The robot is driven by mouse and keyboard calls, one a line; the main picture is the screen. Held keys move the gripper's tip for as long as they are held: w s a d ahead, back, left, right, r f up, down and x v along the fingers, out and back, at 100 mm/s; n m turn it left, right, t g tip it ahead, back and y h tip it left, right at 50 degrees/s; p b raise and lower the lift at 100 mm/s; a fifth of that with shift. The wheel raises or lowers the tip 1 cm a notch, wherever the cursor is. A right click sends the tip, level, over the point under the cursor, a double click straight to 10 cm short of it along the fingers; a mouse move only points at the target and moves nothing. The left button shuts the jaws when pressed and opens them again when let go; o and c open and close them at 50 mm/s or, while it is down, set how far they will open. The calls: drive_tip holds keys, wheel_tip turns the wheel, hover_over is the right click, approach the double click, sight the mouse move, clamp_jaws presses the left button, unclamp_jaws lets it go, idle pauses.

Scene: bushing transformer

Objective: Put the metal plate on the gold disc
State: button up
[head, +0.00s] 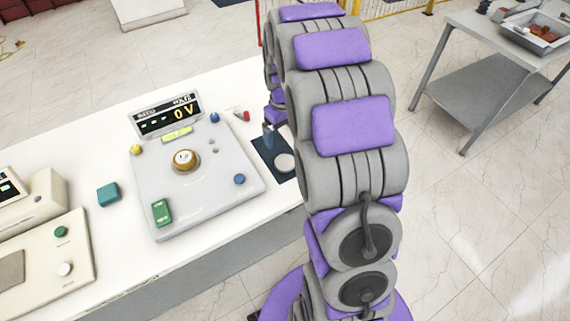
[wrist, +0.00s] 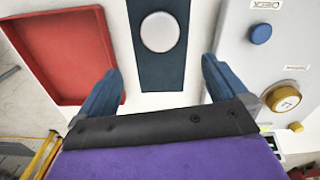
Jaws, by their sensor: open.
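The metal plate, a pale round disc (wrist: 159,31), lies flat on a dark blue mat (wrist: 158,74) in the wrist view. In the head view the plate (head: 285,163) shows beside my arm, partly hidden. The gold disc (wrist: 283,99), with a pale centre, sits on the grey tester panel at the right of the wrist view. In the head view the gold disc (head: 187,167) is near the panel's middle. My gripper (wrist: 160,77) is open and empty, its blue fingers spread wide. The plate shows beyond and between the fingertips, not held.
The grey panel (head: 220,186) has a raised display (head: 168,114) and several coloured knobs. A red tray (wrist: 66,56) lies left of the mat in the wrist view. A teal block (head: 108,194) and a beige device (head: 62,278) stand on the white table. A grey side table (head: 480,92) is at right.

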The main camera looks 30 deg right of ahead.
drive_tip(key=b, duration=0.1)
hover_over(285, 161)
drive_tip(key=f, duration=0.7)
drive_tip(key=shift+w+a, duration=0.1)
drive_tip(key=shift+w, duration=0.15)
drive_tip(key=shift+s+f+b, duration=0.2)
drive_tip(key=shift+f+b, duration=0.85)
drive_tip(key=shift+f, duration=1.55)
drive_tip(key=shift+c, duration=0.4)
drive_tip(key=c, duration=1.2)
